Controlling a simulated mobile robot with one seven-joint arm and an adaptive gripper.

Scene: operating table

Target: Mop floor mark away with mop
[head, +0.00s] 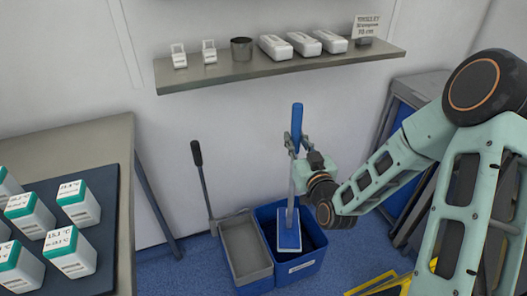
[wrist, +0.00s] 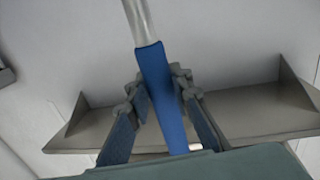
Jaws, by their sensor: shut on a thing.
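The mop (head: 297,121) stands nearly upright, with a blue grip at the top, a pale shaft and a flat blue-and-white head (head: 289,238) at the bottom. The head is at the blue bin (head: 312,262), partly within its opening; I cannot tell whether it touches the bin. My gripper (head: 298,160) is shut on the mop handle. In the wrist view the fingers (wrist: 163,108) flank the blue part of the mop handle (wrist: 162,90). No floor mark can be made out in either view.
A grey pan (head: 246,250) with a long black-topped handle stands left of the bin. A table with white-and-teal boxes (head: 70,252) is at left. A wall shelf (head: 225,75) hangs behind the mop. Yellow-edged items (head: 385,284) lie on the blue floor at lower right.

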